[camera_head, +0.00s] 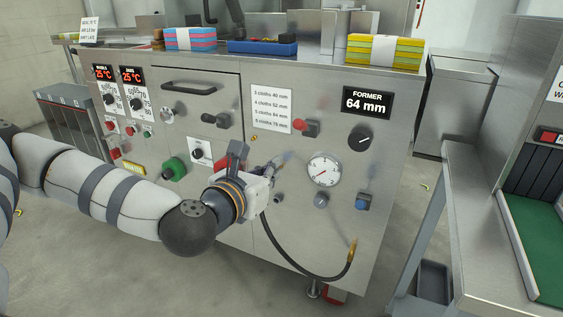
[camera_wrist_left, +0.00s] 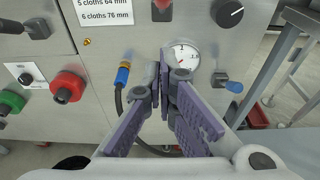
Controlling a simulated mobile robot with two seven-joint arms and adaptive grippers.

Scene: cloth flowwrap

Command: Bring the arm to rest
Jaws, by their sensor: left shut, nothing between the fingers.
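My left arm (camera_head: 130,200) reaches in from the left of the head view, in front of a steel machine (camera_head: 225,90). My left gripper (camera_head: 283,160) is at its end, near the middle of the machine's front panel. In the left wrist view the two purple-grey fingers of the gripper (camera_wrist_left: 166,70) meet at their tips, shut with nothing between them. They point at the panel just left of the round gauge (camera_wrist_left: 182,55); whether they touch the panel I cannot tell. My right gripper is out of view.
The panel carries a gauge (camera_head: 324,170), a black knob (camera_head: 360,138), a green knob (camera_head: 174,169) and a black hose (camera_head: 290,260) hanging below the gripper. Cloth stacks (camera_head: 384,51) lie on top. A steel table (camera_head: 490,240) stands at the right. Floor is open at lower left.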

